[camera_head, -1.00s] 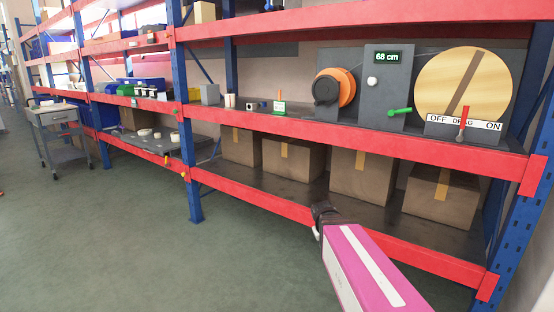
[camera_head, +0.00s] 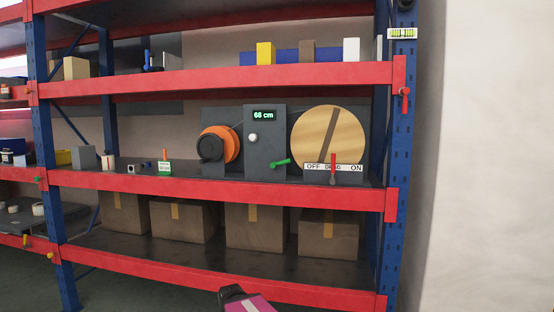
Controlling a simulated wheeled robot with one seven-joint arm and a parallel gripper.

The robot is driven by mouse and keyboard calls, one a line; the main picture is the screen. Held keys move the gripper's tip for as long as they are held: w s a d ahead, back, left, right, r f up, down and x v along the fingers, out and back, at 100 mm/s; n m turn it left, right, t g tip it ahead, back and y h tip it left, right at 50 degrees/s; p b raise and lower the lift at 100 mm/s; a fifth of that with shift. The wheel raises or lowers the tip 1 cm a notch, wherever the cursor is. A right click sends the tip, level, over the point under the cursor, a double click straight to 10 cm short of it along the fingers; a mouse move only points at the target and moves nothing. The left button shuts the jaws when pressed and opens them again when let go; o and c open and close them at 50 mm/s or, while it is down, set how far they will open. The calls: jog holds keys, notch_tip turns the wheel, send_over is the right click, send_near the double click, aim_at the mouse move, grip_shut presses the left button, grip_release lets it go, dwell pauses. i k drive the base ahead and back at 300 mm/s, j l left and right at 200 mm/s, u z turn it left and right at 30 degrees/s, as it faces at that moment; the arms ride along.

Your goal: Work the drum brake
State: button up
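The drum (camera_head: 313,139), a large wooden disc with a dark slanted stripe, stands on the middle shelf at the right. In front of it is a white label strip (camera_head: 350,168) reading OFF, DRAG, ON. A red lever (camera_head: 333,160) stands about upright at the middle of the strip, at DRAG. Left of the drum is a grey panel (camera_head: 265,150) with a green 68 cm display (camera_head: 264,115), a white knob and a green handle (camera_head: 281,163). An orange and black reel (camera_head: 214,145) is further left. My gripper is not seen; only a pink arm part shows at the bottom.
Cardboard boxes (camera_head: 255,227) fill the lower shelf. Red beams (camera_head: 230,192) edge the shelves, and a blue upright (camera_head: 393,150) stands right of the drum with a small red lever (camera_head: 405,100). A pale wall (camera_head: 490,150) is at the far right.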

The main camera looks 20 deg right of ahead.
aim_at(332, 179)
jog(key=k+z, duration=0.1)
jog(key=z, duration=1.1)
